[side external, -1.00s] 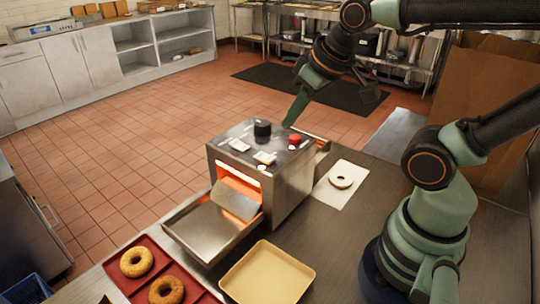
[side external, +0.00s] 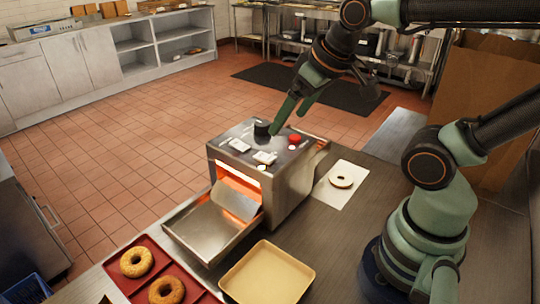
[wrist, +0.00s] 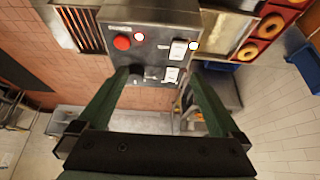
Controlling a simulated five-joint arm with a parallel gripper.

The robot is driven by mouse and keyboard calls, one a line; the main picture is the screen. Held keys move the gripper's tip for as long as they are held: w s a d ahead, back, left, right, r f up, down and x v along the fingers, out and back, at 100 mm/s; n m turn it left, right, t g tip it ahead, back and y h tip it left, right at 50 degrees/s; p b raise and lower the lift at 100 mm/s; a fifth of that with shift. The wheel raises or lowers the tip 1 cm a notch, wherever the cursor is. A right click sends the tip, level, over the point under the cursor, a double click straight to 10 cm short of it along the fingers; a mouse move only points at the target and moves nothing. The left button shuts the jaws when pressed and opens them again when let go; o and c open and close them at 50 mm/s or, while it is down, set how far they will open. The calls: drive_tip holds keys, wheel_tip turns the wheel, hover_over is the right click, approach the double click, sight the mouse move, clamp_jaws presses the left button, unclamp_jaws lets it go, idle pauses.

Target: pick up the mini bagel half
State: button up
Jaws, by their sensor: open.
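The mini bagel half (side external: 341,181) lies flat on a white paper sheet (side external: 330,198) to the right of the toaster in the side view. I cannot make it out in the wrist view. My gripper (side external: 287,122) is open and empty, above the back of the toaster (side external: 285,190), up and to the left of the bagel half. In the wrist view my gripper's fingers (wrist: 157,76) are spread apart over the toaster top (wrist: 150,45), with its black knob (wrist: 152,74) showing between them.
A yellowish tray (side external: 268,270) sits in front of the toaster. Whole bagels (side external: 137,262) lie in a red tray (side external: 180,270) at front left. The toaster's metal chute (side external: 205,235) sticks out front left.

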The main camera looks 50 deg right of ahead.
wheel_tip(320, 180, up, 5)
drive_tip(key=m+g, duration=0.6)
drive_tip(key=m, duration=1.2)
hover_over(342, 173)
drive_tip(key=a, duration=0.2)
drive_tip(key=f, duration=2.4)
drive_tip(key=shift+s+a+f, duration=0.1)
drive_tip(key=shift+s+a, duration=0.15)
drive_tip(key=shift+a, duration=0.05)
drive_tip(key=shift+s+d+f, duration=0.1)
drive_tip(key=shift+d+f, duration=0.05)
drive_tip(key=shift+f, duration=1.3)
drive_tip(key=shift+d+f, duration=0.1)
drive_tip(key=shift+f, duration=1.35)
drive_tip(key=c, duration=1.1)
